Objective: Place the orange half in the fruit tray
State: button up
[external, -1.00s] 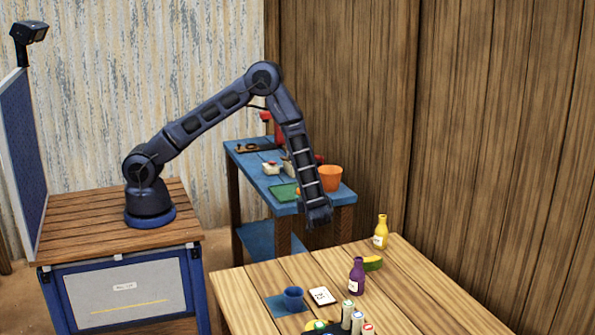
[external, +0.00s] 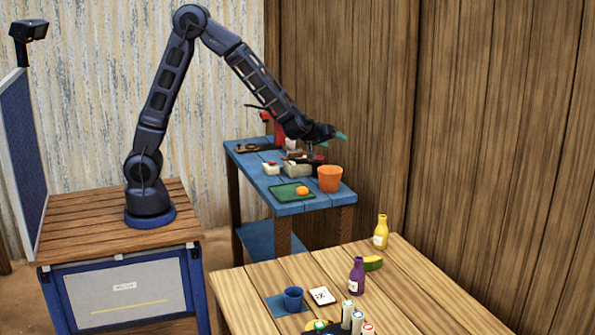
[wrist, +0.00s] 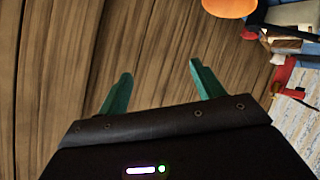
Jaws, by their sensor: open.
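A small orange piece (external: 302,190), likely the orange half, rests on a flat green board or tray (external: 283,194) on the blue table. I cannot tell which side of it faces up. My gripper (external: 341,136) is above the far right part of the blue table, well above and behind the orange piece. In the wrist view its two teal fingers (wrist: 160,76) are apart with nothing between them, pointing toward the wooden wall. No other thing in view is clearly a fruit tray.
An orange pot (external: 330,179) stands right of the green board; pale boxes (external: 297,169) sit behind it. The front wooden table holds a purple bottle (external: 357,276), a yellow bottle (external: 381,232), a blue cup (external: 293,298) and a card (external: 321,296). The wooden wall is close behind.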

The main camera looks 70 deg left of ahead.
jog(key=s+r+m+h, duration=0.7)
jog(key=s+r, duration=0.7)
jog(key=s, duration=0.1)
jog(key=s+a+m+g+y, duration=0.1)
jog(key=s+a, duration=0.5)
jog(key=s, duration=0.9)
jog(key=s+a+m+g+y, duration=0.1)
jog(key=s+a+g, duration=0.4)
jog(key=s, duration=1)
jog(key=shift+a+f+m+g, duration=0.4)
jog(key=shift+m+g, duration=0.1)
jog(key=shift+m, duration=0.4)
